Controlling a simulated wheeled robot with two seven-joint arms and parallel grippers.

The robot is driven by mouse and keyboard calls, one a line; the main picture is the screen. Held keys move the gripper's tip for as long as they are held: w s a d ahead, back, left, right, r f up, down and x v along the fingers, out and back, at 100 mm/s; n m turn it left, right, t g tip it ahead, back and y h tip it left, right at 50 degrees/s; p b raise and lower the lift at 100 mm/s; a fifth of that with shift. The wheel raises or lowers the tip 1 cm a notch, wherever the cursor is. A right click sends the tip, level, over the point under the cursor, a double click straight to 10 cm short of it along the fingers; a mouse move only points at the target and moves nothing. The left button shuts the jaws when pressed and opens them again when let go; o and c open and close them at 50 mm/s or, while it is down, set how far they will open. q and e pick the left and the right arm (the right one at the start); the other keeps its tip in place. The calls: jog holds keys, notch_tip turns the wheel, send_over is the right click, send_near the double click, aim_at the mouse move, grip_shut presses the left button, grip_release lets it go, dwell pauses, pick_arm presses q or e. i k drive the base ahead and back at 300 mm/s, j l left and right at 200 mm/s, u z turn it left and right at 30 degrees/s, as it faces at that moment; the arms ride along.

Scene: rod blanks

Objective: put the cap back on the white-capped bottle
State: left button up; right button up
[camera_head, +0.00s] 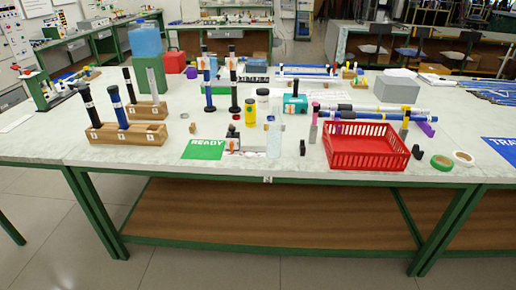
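A clear, pale bottle-like cylinder (274,140) stands upright near the front edge of the table, right of the green READY mat. I cannot make out a cap on it. A small dark jar with a white top (262,95) stands farther back. A yellow bottle (250,114) stands just left of that jar. A small red disc (236,117) lies left of the yellow bottle. A loose white cap cannot be told apart at this size. Neither of my grippers shows in the head view.
A red basket (366,148) stands at the front right. Wooden blocks (150,136) at the left hold dark and blue rods. A green READY mat (203,149) lies near the front edge. Tape rolls (441,163) lie at the right. Bare tabletop shows left of the mat.

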aim_at(275, 123)
jog(key=i+l, duration=0.1)
jog(key=i, duration=0.6)
jog(key=i+l, duration=0.1)
jog(key=i, duration=0.6)
jog(key=u, duration=0.05)
